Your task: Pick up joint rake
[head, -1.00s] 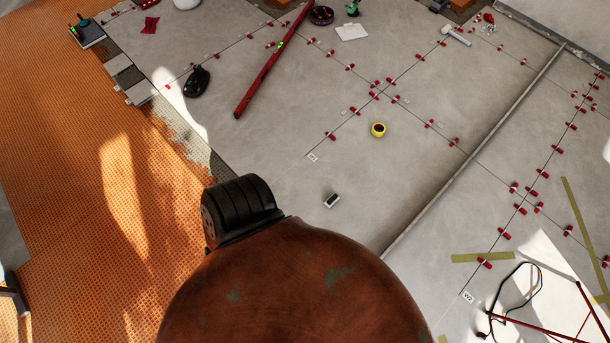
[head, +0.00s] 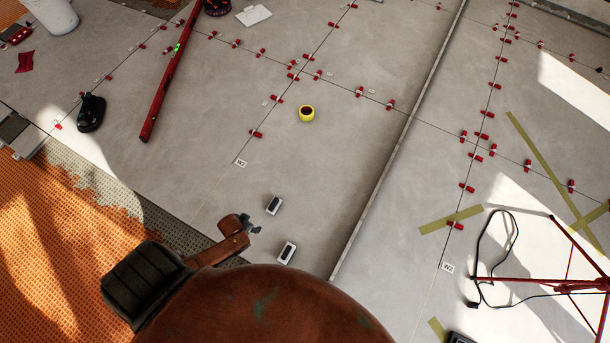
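I cannot pick out a joint rake for certain in the head view. Two small white-and-black blocks lie on the grey tiles near the bottom middle, one farther block (head: 273,205) and one nearer block (head: 287,252). They are too small to identify. A brown link of mine reaches in beside them from the lower left, with dark grey-green bits at its end.
A yellow tape roll (head: 306,114) lies on the tiles. A red level (head: 172,80) and a black tool (head: 90,113) lie to the left, a white bucket (head: 55,15) behind. Red levelling clips line the joints. A red tripod (head: 572,285) and black cable (head: 497,258) are at right.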

